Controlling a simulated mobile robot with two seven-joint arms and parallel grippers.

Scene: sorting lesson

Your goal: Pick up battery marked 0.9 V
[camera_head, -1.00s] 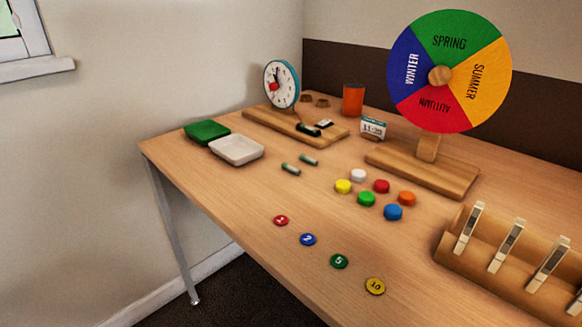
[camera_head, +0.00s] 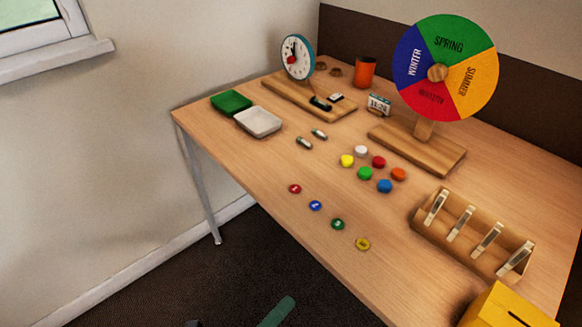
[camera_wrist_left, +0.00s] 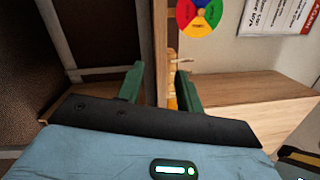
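My left gripper shows at the bottom edge of the head view as a green finger (camera_head: 276,312), low in front of the table and well away from the batteries. In the left wrist view my left gripper (camera_wrist_left: 157,86) has its two green fingers apart with nothing held. My right gripper is not in view.
A green tray (camera_head: 231,102) and a white tray (camera_head: 258,121) stand left of the batteries. A wooden board (camera_head: 285,97) with a clock (camera_head: 297,57) is behind.

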